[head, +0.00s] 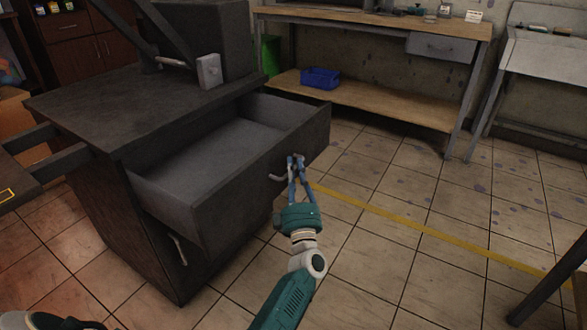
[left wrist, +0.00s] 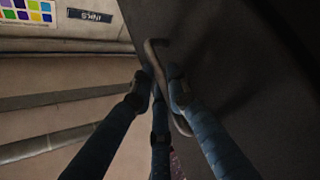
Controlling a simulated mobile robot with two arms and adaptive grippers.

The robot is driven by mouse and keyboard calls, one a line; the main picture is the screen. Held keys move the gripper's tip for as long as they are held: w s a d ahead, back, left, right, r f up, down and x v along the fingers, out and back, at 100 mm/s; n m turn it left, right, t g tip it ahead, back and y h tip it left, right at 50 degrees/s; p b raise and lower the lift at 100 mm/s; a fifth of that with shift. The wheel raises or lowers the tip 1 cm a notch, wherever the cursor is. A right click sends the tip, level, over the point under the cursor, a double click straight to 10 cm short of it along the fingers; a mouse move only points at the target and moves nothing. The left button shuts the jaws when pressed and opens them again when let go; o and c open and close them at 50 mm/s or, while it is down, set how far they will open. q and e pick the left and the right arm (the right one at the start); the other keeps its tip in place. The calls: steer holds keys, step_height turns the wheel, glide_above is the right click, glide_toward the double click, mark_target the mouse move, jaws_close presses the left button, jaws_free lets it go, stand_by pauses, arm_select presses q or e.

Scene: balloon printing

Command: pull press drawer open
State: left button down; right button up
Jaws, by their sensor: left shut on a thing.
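The press drawer (head: 212,150) is dark grey, stands well out of the black press cabinet (head: 110,130), and its inside looks empty. Its curved metal handle (head: 277,178) is on the front panel; it also shows in the left wrist view (left wrist: 153,50). My left gripper (head: 296,160) is at the handle, with its fingers closed around it. In the left wrist view the fingers (left wrist: 160,78) sit on both sides of the handle bar, close to the dark panel. My right gripper is not in view.
A lower handle (head: 179,250) is on the cabinet under the drawer. The tiled floor (head: 400,190) right of the drawer is clear.

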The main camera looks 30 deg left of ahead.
arm_select(q)
steer(key=c, duration=1.9)
jaws_free()
steer(key=shift+a+f, duration=0.1)
steer(key=shift+c, duration=0.2)
steer(key=v, duration=0.7)
steer(key=shift+s, duration=0.25)
steer(key=shift+d, duration=0.2)
